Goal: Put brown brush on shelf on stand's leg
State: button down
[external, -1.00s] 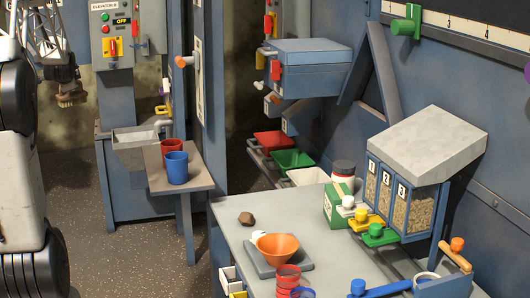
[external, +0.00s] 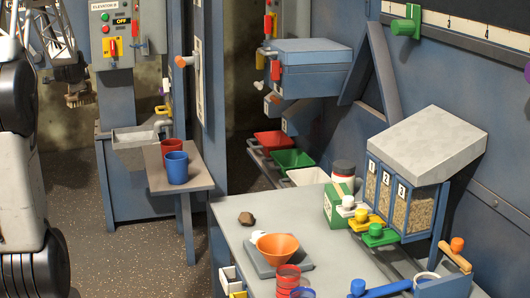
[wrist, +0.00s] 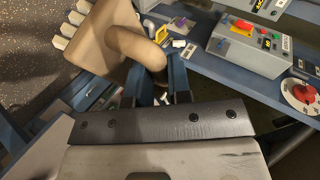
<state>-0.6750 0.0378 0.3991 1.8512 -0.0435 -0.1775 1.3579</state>
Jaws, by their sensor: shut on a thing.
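The brown brush (wrist: 108,48) fills the upper left of the wrist view, with its thick rounded handle and pale bristle tufts showing. My gripper (wrist: 165,92) is shut on it near the handle. In the external view my gripper (external: 66,72) is at the upper left, with the brush (external: 78,98) hanging below it, bristles down, in the air. A small grey shelf (external: 202,183) on a blue support stands to the right of the brush and lower in the picture. A red cup (external: 171,147) and a blue cup (external: 177,168) stand on it.
A control panel (external: 121,35) and a blue post (external: 203,90) are near the shelf. The grey table (external: 235,211) at the right holds an orange bowl (external: 277,247), a brown rock (external: 246,218) and cups. The shelf's front right part is bare.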

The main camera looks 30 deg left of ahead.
jog(key=w+d+f, duration=0.2)
jog(key=d, duration=0.8)
jog(key=w+d+f, duration=0.2)
jog(key=w+d, duration=0.1)
jog(key=d, duration=0.8)
jog(key=w+d+f, duration=0.2)
jog(key=w+d, duration=0.1)
jog(key=d, duration=0.8)
jog(key=shift+f, duration=0.15)
jog(key=shift+a+f, duration=0.1)
jog(key=shift+f, duration=0.1)
jog(key=shift+f, duration=3.2)
jog(key=shift+f, duration=0.75)
jog(key=c, duration=1)
grip_release()
jog(key=shift+s+f, duration=0.1)
jog(key=shift+f, duration=0.05)
